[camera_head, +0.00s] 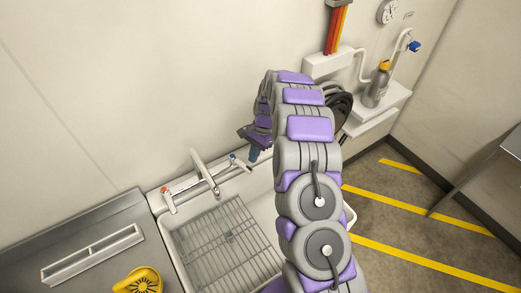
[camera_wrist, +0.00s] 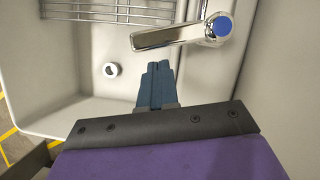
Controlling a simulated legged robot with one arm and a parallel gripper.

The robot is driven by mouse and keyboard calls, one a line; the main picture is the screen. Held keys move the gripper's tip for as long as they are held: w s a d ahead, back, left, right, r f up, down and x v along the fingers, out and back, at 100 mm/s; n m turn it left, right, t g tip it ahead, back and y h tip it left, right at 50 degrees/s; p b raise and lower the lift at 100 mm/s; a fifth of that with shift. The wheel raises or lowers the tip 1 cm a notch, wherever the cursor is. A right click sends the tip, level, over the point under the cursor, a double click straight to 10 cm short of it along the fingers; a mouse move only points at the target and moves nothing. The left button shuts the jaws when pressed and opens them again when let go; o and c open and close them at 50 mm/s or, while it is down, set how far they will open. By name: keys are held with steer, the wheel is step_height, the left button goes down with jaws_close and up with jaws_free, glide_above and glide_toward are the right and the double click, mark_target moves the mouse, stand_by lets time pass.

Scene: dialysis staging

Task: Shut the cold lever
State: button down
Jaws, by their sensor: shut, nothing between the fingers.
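The cold lever (camera_wrist: 182,35) is a chrome handle with a blue cap, at the top of the wrist view. It points to the left there, out over the sink. In the head view the blue-marked end of the tap (camera_head: 233,157) sits at the right end of the tap bar, just left of my gripper. My gripper (camera_wrist: 157,72) is shut and empty. Its blue-grey fingertips are close below the lever in the wrist view, with a small apparent gap. In the head view my gripper (camera_head: 253,155) hangs over the sink's back right edge.
The white sink (camera_head: 173,241) holds a wire rack (camera_head: 225,245). The chrome spout (camera_head: 204,172) and red-marked hot lever (camera_head: 168,199) are left of my gripper. A yellow object (camera_head: 138,281) and a slotted tray (camera_head: 92,254) are on the left counter. A wall shelf (camera_head: 384,109) stands at right.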

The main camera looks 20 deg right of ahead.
mark_target(248, 167)
steer(key=shift+s, duration=0.3)
steer(key=a+m+p, duration=0.1)
steer(key=p, duration=0.1)
steer(key=s+m+p, duration=0.1)
steer(key=p, duration=0.1)
steer(key=shift+s+a+r+t, duration=0.15)
steer(key=shift+a+r+t, duration=0.15)
steer(key=shift+a, duration=0.1)
steer(key=shift+s+a+f+m+y+p, duration=0.25)
steer(key=shift+m+p, duration=0.25)
steer(key=shift+p, duration=0.3)
steer(key=shift+d+f+m+t, duration=0.1)
steer(key=shift+d+m+t, duration=0.1)
steer(key=shift+m+t, duration=0.1)
